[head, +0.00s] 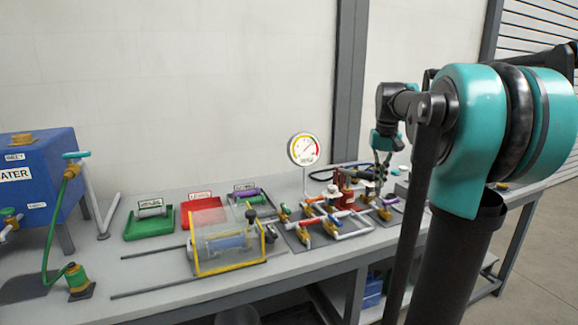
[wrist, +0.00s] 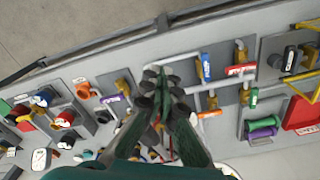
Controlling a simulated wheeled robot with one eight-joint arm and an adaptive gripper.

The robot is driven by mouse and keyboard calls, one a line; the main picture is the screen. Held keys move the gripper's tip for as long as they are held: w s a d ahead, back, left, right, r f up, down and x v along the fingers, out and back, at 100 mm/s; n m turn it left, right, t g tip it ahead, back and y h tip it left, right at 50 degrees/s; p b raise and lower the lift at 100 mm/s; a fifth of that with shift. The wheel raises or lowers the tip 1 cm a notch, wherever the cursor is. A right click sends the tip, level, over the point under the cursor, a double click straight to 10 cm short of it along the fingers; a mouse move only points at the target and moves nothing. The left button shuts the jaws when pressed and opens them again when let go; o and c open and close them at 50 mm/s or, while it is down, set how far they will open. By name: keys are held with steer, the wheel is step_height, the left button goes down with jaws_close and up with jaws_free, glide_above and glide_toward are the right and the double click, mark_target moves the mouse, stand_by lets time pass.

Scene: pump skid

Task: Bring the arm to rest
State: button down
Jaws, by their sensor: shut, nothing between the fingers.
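My gripper (wrist: 160,82) shows in the wrist view with its two dark green fingers converging and their tips together, holding nothing. It hangs above the bench and the piping, apart from them as far as I can tell. In the head view my gripper (head: 380,172) is small, pointing down over the right part of the bench, partly hidden by my own arm. My arm is bent, with its large teal joint filling the right side of the head view.
The grey bench (head: 150,285) carries a pipe manifold with valves (head: 330,222), a pressure gauge (head: 303,150), a yellow-framed clear guard (head: 228,240), green (head: 140,230) and red (head: 204,212) trays, and a blue water tank (head: 40,165). Open floor (head: 545,225) lies at the right.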

steer(key=s+a+f+t, duration=0.1)
steer(key=s+a+f, duration=0.3)
steer(key=s+f, duration=0.7)
steer(key=s+a+f+n+t, duration=0.1)
steer(key=s+a+f, duration=0.4)
steer(key=s+f, duration=0.6)
step_height(320, 180, down, 6)
steer(key=shift+f+t, duration=0.1)
steer(key=shift+t, duration=0.7)
